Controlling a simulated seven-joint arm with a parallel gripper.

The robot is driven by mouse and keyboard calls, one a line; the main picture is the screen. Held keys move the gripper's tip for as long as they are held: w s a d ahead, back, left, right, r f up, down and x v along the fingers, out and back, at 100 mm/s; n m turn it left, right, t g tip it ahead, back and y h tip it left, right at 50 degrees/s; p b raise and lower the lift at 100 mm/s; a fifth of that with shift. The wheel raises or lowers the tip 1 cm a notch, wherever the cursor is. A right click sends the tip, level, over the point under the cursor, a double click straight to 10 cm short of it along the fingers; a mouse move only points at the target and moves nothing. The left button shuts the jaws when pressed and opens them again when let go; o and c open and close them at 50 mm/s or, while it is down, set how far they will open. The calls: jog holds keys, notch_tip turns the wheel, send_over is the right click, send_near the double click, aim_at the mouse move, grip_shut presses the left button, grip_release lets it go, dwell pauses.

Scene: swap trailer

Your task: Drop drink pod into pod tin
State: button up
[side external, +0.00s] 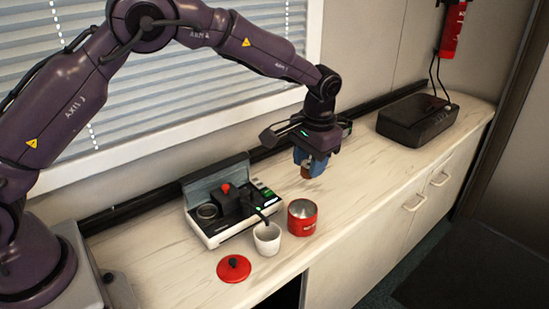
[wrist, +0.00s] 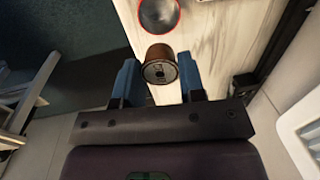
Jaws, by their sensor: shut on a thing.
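My gripper (side external: 310,164) is shut on the drink pod (side external: 306,173), a small brown pod that hangs between the blue fingers. In the wrist view the pod (wrist: 160,66) shows a dark printed face with a pale mark, held between the fingertips (wrist: 159,78). The pod tin (side external: 302,217) is an open red can with a grey inside, standing on the counter. My gripper is above the counter, higher than the tin and a little behind it. In the wrist view the tin's red rim (wrist: 176,27) shows beyond the pod, partly cut off by the top edge.
A white cup (side external: 267,238) stands left of the tin, close to it. A drink machine (side external: 222,212) with an open lid is behind the cup. A red lid (side external: 233,268) lies near the counter's front edge. A black box (side external: 416,119) stands farther right.

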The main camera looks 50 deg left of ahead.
jog(key=shift+w+d+f, duration=0.1)
jog(key=shift+w+d, duration=0.05)
jog(key=shift+d, duration=0.2)
jog(key=shift+f, duration=2.9)
jog(key=o, duration=1)
jog(key=shift+c, duration=0.2)
notch_tip(320, 180, up, 13)
jog(key=d, duration=0.1)
jog(key=shift+d, duration=0.2)
